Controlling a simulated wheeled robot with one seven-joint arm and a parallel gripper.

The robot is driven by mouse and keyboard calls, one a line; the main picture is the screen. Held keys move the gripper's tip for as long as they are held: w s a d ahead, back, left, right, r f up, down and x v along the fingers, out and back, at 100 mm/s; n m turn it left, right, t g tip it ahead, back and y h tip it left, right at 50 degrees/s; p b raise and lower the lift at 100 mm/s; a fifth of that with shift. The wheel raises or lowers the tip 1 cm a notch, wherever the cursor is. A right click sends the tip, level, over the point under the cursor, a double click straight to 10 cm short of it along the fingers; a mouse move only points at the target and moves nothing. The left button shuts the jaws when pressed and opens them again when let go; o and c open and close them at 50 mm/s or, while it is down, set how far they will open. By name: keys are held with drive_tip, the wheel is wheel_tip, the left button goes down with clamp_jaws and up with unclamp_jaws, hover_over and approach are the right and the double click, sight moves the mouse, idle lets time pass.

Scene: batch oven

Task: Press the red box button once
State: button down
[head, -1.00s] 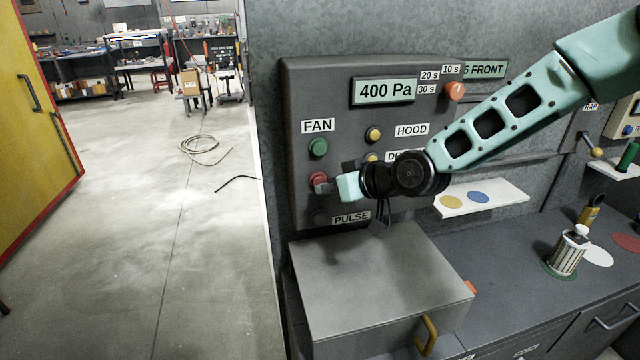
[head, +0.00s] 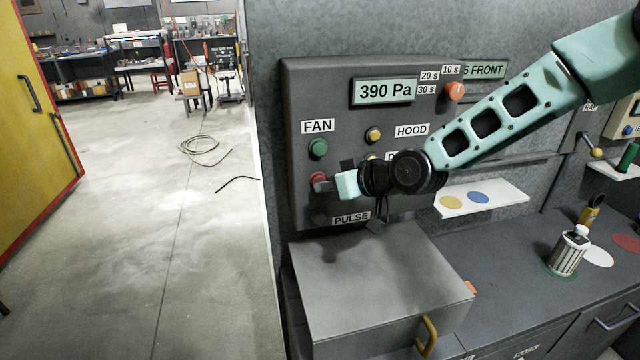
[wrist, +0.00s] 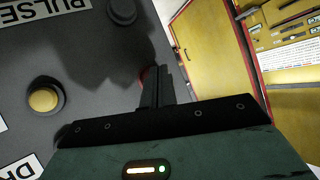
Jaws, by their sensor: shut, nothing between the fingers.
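A red button (head: 318,178) sits on the grey control panel (head: 300,100), below the green button beside the FAN label. My gripper (head: 321,186) is shut and empty, its dark fingertips in front of the red button and covering part of it. In the wrist view my shut fingers (wrist: 156,88) point at the panel, and only a sliver of the red button (wrist: 143,74) shows beside them. The tips look very close to or touching the button; I cannot tell whether it is pressed in. The panel display (head: 384,91) reads 390 Pa.
A green button (head: 318,148) is above the red one, a dark button (head: 319,215) below, and yellow buttons (head: 373,134) to the right. An orange knob (head: 454,92) is at the upper right. A grey box (head: 375,285) with a yellow handle stands below the panel.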

idle(0.5)
drive_tip(key=shift+s+d, duration=0.25)
drive_tip(key=shift+s, duration=0.5)
drive_tip(key=shift+s, duration=0.1)
drive_tip(key=s, duration=0.2)
drive_tip(key=s+d, duration=0.1)
drive_tip(key=s, duration=0.1)
drive_tip(key=shift+s+d+b, duration=0.2)
drive_tip(key=shift+s+b, duration=0.1)
drive_tip(key=shift+b, duration=0.1)
drive_tip(key=s+d+f+g+h+b, duration=0.2)
drive_tip(key=s+d+h, duration=0.1)
drive_tip(key=s, duration=0.6)
drive_tip(key=s+d+f+g+h+b, duration=0.2)
drive_tip(key=s+d, duration=0.3)
drive_tip(key=s, duration=0.5)
drive_tip(key=s+d+f+g+h+b, duration=0.3)
drive_tip(key=s+d+h+b, duration=0.1)
drive_tip(key=s, duration=0.6)
